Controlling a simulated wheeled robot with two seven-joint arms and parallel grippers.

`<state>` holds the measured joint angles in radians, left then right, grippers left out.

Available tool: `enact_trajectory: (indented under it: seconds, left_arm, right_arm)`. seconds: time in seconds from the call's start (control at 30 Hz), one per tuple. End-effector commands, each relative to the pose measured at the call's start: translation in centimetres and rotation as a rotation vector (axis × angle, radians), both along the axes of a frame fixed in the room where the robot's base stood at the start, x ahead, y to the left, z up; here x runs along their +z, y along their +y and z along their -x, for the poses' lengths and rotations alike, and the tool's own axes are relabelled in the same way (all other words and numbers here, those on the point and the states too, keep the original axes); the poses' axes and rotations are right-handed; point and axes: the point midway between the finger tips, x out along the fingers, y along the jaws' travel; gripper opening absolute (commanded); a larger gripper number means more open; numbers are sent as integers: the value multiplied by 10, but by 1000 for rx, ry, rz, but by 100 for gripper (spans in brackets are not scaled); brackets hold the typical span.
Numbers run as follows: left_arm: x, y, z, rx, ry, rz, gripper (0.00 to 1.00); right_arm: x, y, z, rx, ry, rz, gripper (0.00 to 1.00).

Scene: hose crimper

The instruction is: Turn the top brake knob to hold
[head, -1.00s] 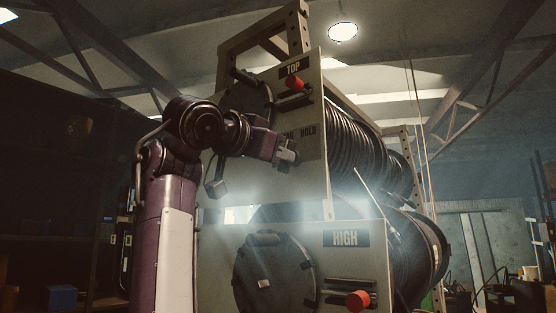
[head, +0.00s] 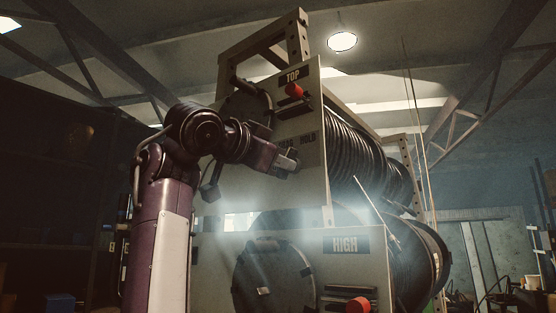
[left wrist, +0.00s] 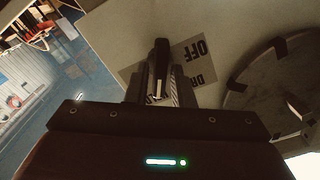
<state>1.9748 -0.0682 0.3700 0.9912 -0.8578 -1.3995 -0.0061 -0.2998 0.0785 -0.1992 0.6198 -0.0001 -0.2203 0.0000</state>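The top brake knob (head: 294,90) is red and sits on the upper grey panel (head: 230,190), just below the TOP label (head: 291,76). A plate with DRAG and HOLD lettering (head: 307,138) lies lower on the panel. My right gripper is not in view.
A lower panel carries a HIGH label (head: 345,244) and another red knob (head: 358,306). Dark hose reels (head: 365,160) stand behind the panels. A dark round cover (head: 272,283) is on the lower panel. Dark shelving (head: 60,200) is at the left.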

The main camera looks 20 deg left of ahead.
Motion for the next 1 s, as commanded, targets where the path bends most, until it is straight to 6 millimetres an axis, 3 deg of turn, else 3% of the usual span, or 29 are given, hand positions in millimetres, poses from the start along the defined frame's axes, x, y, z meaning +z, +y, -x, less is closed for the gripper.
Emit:
enact_trajectory:
  seconds: [0.1,0.43,0.8,1.0]
  left_arm:
    - [0,0,0,0,0,1,35]
    - [-1,2,5,0,-1,3,35]
    - [-4,21,59,-1,-2,3,35]
    - [-2,26,71,-1,1,1,35]
  right_arm:
    - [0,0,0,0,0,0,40]
    - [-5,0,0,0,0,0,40]
    - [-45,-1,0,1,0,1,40]
    - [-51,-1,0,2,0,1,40]
